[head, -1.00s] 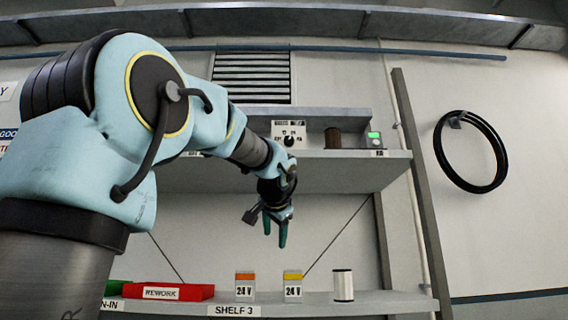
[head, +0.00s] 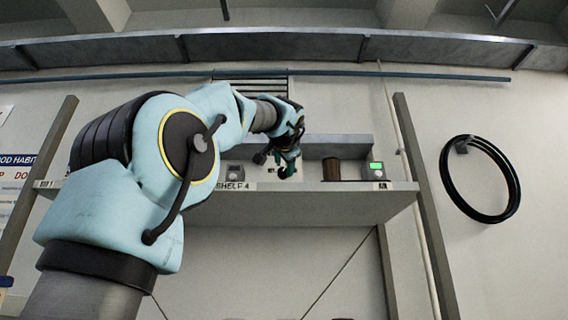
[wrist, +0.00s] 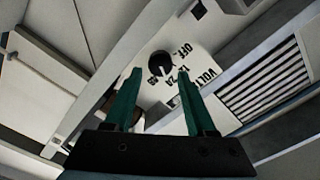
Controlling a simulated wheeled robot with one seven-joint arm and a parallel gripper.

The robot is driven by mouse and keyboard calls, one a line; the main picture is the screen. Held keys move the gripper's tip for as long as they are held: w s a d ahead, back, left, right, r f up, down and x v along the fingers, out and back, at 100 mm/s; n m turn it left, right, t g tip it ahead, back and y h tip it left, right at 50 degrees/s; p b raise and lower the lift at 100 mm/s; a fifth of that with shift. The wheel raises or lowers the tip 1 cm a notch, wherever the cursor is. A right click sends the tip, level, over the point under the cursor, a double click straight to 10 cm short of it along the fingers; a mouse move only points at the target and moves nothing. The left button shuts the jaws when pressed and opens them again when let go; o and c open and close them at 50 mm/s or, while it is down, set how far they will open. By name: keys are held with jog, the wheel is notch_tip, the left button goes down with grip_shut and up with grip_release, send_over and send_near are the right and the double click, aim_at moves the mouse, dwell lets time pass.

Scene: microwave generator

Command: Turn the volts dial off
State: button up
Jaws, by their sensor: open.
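The volts dial (wrist: 159,64) is a round black knob on a white panel (wrist: 205,42) in the wrist view. OFF, 12, 24 and VOLTS lettering shows beside it; the pointer's setting is too small to tell. My gripper (wrist: 160,73) has its two green fingers spread apart, with the knob appearing between and just beyond the tips. I cannot tell whether they touch it. In the head view my gripper (head: 288,168) is in front of the panel (head: 271,169) on the upper shelf and hides most of it, including the dial.
The upper shelf (head: 300,205) carries a dark brown spool (head: 331,169) and a grey box with a green light (head: 376,169) to the right, and a small grey device (head: 235,169) to the left. A black hoop (head: 480,180) hangs on the right wall.

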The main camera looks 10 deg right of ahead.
aim_at(283, 173)
jog(key=shift+w+d+p, duration=0.15)
jog(key=shift+w+p, duration=0.05)
jog(key=shift+w, duration=0.5)
jog(key=shift+w+d+p, duration=0.1)
jog(key=shift+w+p, duration=0.1)
jog(key=shift+w, duration=0.5)
jog(key=shift+c, duration=0.2)
grip_shut()
